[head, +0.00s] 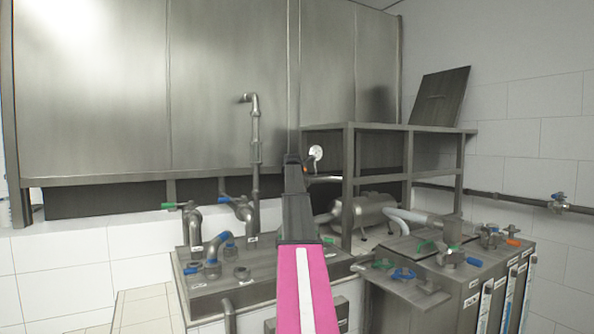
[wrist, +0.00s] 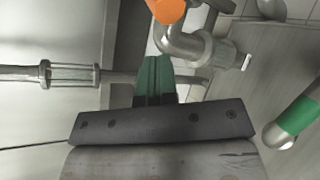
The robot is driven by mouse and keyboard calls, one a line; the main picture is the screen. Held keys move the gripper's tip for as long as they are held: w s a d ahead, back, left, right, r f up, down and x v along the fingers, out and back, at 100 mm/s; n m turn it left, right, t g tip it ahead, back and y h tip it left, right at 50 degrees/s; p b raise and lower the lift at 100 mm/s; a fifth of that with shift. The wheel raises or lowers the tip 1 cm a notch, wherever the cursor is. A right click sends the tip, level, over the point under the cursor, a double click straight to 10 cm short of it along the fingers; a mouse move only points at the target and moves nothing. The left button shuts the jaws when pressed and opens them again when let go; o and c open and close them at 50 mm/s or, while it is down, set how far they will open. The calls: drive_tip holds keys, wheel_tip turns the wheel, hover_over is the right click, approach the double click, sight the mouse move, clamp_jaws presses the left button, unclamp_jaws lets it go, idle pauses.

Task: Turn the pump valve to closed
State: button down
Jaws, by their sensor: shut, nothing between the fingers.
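My gripper (head: 293,160) is at the end of my pink arm in the middle of the head view, in front of the metal tank. In the wrist view its green fingers (wrist: 155,68) are together, with nothing between them. An orange valve handle (wrist: 172,10) is just beyond the fingertips, partly cut off by the top edge. It is beside a grey pipe elbow (wrist: 182,42). I cannot tell whether the fingers touch it. In the head view a small orange part (head: 306,169) shows beside my gripper. The metal pump (head: 372,212) sits under the frame. No label confirms which valve is the pump valve.
A green-handled pipe (wrist: 300,115) is at the right of the wrist view, and a sight glass (wrist: 70,73) at the left. A metal frame (head: 348,180) stands right of my gripper. Blue valve handles (head: 402,274) and several others crowd the cabinets below.

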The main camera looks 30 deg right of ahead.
sight(304, 168)
drive_tip(key=w+a+r+m+g, duration=0.25)
drive_tip(key=r+m+g, duration=0.2)
drive_tip(key=m, duration=0.85)
drive_tip(key=w+a+r+m+g, duration=0.2)
drive_tip(key=a+r+m+g, duration=0.3)
drive_tip(key=m, duration=0.9)
drive_tip(key=d+f+g, duration=0.1)
drive_tip(key=d+f, duration=0.7)
drive_tip(key=d, duration=0.3)
drive_tip(key=shift+s+f, duration=0.25)
drive_tip(key=shift+s, duration=0.2)
drive_tip(key=shift+n, duration=0.3)
